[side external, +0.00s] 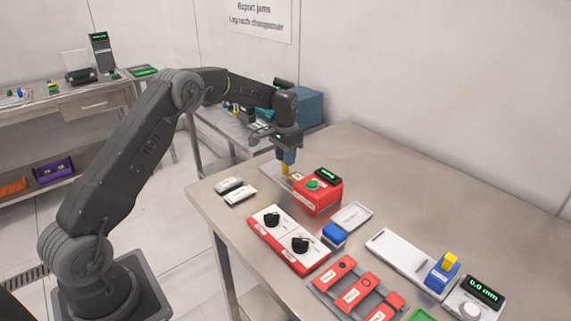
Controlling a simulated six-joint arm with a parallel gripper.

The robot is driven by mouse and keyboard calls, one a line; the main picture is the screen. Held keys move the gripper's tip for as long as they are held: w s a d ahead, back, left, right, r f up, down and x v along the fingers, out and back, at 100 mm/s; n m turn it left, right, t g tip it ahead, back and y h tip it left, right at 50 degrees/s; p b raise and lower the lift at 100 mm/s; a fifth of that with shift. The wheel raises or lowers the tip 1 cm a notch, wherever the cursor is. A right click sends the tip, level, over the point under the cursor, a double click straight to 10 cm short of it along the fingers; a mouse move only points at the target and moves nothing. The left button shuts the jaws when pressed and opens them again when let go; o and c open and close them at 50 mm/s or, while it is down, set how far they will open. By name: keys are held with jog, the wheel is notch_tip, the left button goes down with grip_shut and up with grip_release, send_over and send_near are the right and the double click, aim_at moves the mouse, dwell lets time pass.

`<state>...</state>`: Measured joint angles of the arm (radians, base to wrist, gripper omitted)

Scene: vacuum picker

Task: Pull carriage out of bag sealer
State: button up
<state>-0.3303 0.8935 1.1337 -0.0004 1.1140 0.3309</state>
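My gripper (286,154) points down over the far left part of the table, just behind and left of a red box (318,194) with a green button and a dark display. A blue piece with a yellow lower end shows at the gripper's tip; I cannot tell whether it is held or part of the gripper. A blue block with a yellow top (442,273), which looks like a carriage, sits at the right end of a white rail plate (398,254), far from my gripper. The labels are too small to read, so I cannot tell which unit is the bag sealer.
A display reading 0.0 mm (483,290) stands by the blue block. A red-and-white panel with two black knobs (289,240), a small blue block (334,235), a pale tray (351,216) and red labelled pieces (352,290) lie nearer. The table's back right is clear.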

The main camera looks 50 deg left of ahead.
jog(key=shift+f, duration=1.4)
jog(key=shift+c, duration=0.2)
grip_shut()
